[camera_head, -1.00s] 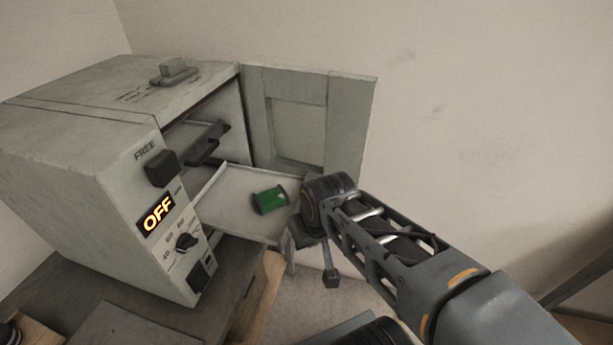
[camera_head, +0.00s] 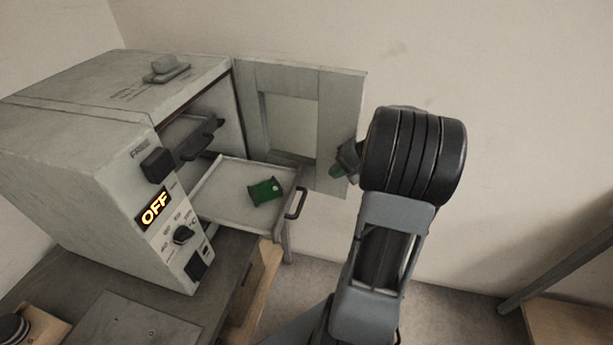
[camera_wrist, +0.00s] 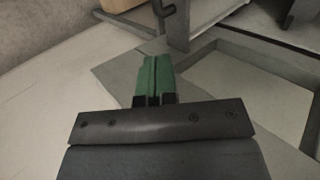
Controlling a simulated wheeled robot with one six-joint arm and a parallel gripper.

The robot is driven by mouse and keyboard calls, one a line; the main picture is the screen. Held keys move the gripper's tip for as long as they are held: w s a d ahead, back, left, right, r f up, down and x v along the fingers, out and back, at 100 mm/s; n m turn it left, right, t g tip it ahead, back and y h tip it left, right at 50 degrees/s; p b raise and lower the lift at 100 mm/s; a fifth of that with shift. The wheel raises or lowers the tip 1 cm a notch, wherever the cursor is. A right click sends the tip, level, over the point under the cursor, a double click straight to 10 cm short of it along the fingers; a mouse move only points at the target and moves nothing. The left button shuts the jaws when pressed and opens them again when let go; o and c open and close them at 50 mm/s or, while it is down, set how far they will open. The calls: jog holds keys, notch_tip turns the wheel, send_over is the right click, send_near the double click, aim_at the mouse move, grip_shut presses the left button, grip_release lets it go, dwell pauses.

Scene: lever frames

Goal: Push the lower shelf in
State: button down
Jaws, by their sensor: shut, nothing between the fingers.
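The lower shelf (camera_head: 228,191) is a light tray standing well out of the grey oven-like cabinet (camera_head: 75,165), with a dark bar handle (camera_head: 297,203) on its front edge. My gripper (camera_head: 338,171) is to the right of the shelf, apart from the handle, in front of the open door (camera_head: 341,110). In the wrist view its green fingertips (camera_wrist: 153,72) are together with nothing between them. The wrist hides part of the gripper in the head view.
The upper shelf (camera_head: 190,130) sits mostly inside the cabinet. The door stands open behind the lower shelf, close to my gripper. A wooden-edged bench (camera_head: 255,285) is below.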

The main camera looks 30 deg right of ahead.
jog(key=d, duration=0.2)
jog(key=p, duration=0.2)
send_near(299, 182)
jog(key=s+f+x, duration=0.1)
jog(key=x, duration=0.4)
jog(key=shift+w+a+m+t+p, duration=0.3)
jog(key=shift+w+a+t+p, duration=0.15)
jog(key=shift+w, duration=0.25)
jog(key=shift+a, duration=0.1)
